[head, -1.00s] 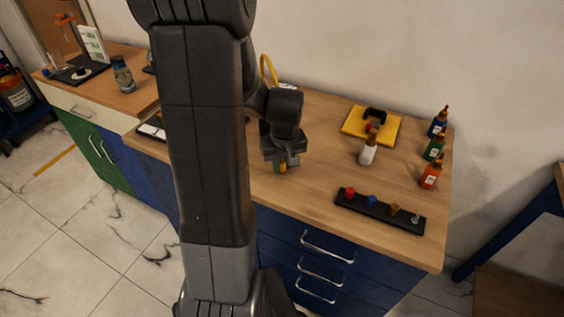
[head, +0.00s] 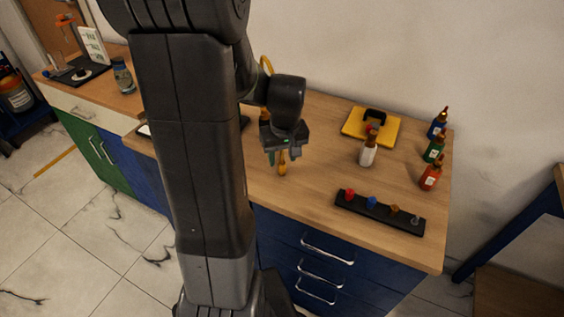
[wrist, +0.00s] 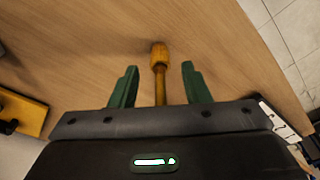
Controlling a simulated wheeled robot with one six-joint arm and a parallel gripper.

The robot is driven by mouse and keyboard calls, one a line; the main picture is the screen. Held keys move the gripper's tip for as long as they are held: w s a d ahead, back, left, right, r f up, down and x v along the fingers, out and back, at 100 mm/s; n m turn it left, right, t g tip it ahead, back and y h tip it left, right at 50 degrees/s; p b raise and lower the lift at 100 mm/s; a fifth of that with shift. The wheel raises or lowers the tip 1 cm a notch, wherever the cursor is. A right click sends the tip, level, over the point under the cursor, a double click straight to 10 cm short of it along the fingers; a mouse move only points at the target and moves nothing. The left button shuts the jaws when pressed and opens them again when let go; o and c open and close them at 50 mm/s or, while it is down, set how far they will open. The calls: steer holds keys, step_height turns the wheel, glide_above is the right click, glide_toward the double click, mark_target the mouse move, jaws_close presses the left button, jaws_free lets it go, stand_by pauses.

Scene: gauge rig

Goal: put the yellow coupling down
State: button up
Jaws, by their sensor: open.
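The yellow coupling (head: 282,167) stands on the wooden bench top, just below my gripper (head: 283,157). In the wrist view the coupling (wrist: 160,57) has a wider ribbed end and a thinner stem that runs back between the fingers. My gripper (wrist: 155,85) is open, with a green finger on each side of the stem and a visible gap on both sides. The fingers do not touch it. In the head view the fingers hide part of the coupling's upper end.
A black strip (head: 361,208) with red, blue, brown and grey knobs lies to the right. The bench around the coupling is clear.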

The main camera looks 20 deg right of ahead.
step_height(320, 180, up, 8)
steer(key=s, duration=0.1)
steer(key=shift+s, duration=0.1)
stand_by(0.3)
